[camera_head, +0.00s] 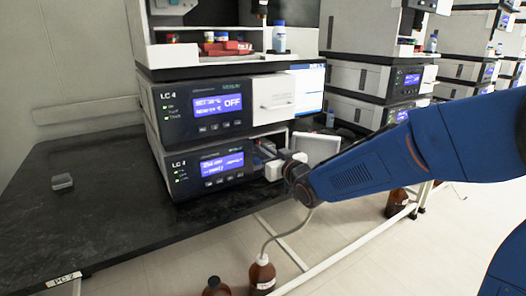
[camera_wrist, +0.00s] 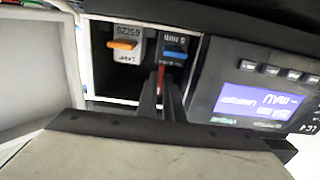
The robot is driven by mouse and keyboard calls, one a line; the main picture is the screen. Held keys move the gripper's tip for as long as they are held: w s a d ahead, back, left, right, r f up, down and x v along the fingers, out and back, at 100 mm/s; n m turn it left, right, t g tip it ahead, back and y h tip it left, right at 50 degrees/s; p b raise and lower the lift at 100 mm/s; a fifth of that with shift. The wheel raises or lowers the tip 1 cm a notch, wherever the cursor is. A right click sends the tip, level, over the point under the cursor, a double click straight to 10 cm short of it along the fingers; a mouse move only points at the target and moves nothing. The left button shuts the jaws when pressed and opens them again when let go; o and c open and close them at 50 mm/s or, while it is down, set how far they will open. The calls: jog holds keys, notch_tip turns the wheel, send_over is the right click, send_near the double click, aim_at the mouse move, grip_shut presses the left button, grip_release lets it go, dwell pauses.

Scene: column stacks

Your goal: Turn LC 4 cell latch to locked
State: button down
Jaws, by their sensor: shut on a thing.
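The lower LC 4 module (camera_head: 215,185) has a lit blue display (camera_wrist: 255,100) and an open compartment at its right side. In the wrist view the compartment holds a labelled unit with an orange lever (camera_wrist: 123,45) and one with a blue lever (camera_wrist: 174,52). A thin red piece (camera_wrist: 161,77), apparently the cell latch, shows below the blue lever. My gripper (camera_wrist: 163,90) is at the compartment with its two dark fingers closed around this red piece. In the head view my gripper (camera_head: 272,165) is small and the latch cannot be made out. Its latch position is unclear.
An open white door (camera_wrist: 38,55) stands at the left in the wrist view, close to my gripper. The upper LC 4 module (camera_head: 205,110) reads OFF and sits directly above. Brown bottles (camera_head: 262,275) stand on the floor below. The dark bench (camera_head: 90,190) is mostly clear at left.

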dwell(0.3)
jog(key=c, duration=1.9)
grip_release()
jog(key=shift+s+d, duration=0.1)
